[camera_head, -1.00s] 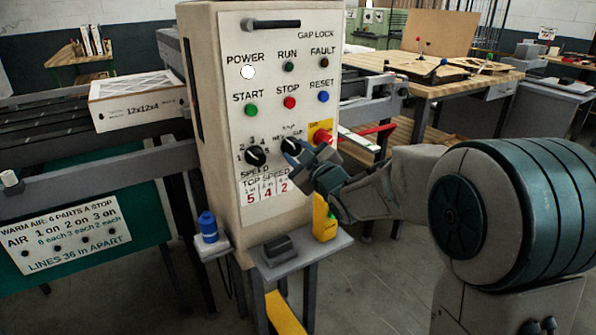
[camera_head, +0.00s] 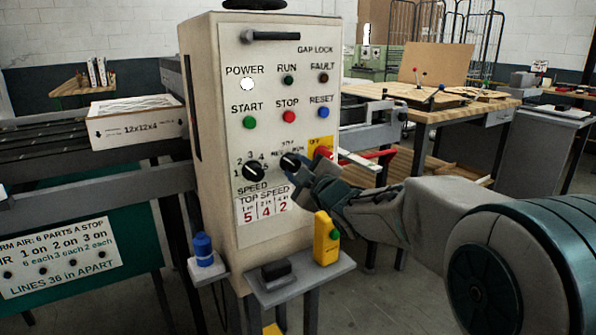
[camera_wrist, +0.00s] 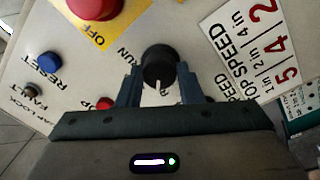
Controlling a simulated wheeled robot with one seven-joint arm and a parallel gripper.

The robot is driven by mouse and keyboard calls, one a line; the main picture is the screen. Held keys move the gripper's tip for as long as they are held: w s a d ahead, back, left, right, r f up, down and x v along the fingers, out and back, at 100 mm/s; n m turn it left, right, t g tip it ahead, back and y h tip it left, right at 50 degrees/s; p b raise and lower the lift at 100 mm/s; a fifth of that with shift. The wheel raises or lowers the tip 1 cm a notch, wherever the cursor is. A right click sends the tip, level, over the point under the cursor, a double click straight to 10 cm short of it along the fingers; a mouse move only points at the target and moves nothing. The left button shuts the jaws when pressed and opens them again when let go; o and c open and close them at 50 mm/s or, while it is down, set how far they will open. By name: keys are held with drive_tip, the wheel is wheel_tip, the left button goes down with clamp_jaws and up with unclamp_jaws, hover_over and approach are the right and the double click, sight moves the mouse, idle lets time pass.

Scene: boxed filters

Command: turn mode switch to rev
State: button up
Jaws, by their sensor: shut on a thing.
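The control cabinet (camera_head: 222,60) stands in the middle of the head view. The mode switch (camera_head: 290,162) is a black round knob on its front panel, to the right of the black speed knob (camera_head: 254,172). In the wrist view the mode switch (camera_wrist: 159,68) sits between the two fingers of my gripper (camera_wrist: 160,88), with a white pointer mark facing the gripper. My gripper (camera_head: 302,172) is shut on the knob. In the wrist view the word RUN shows to the left of the knob; other mode labels are hidden or too small to read.
A red button (camera_wrist: 97,6) on a yellow OFF plate is close to the fingers in the wrist view. Start (camera_head: 250,122), stop (camera_head: 289,116) and reset (camera_head: 322,113) buttons lie above. A small shelf with a yellow device (camera_head: 325,240) stands below my arm.

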drive_tip(key=o, duration=1)
drive_tip(key=p+v, duration=0.1)
drive_tip(key=v, duration=1.2)
drive_tip(key=shift+s+d, duration=0.15)
drive_tip(key=shift+s, duration=0.25)
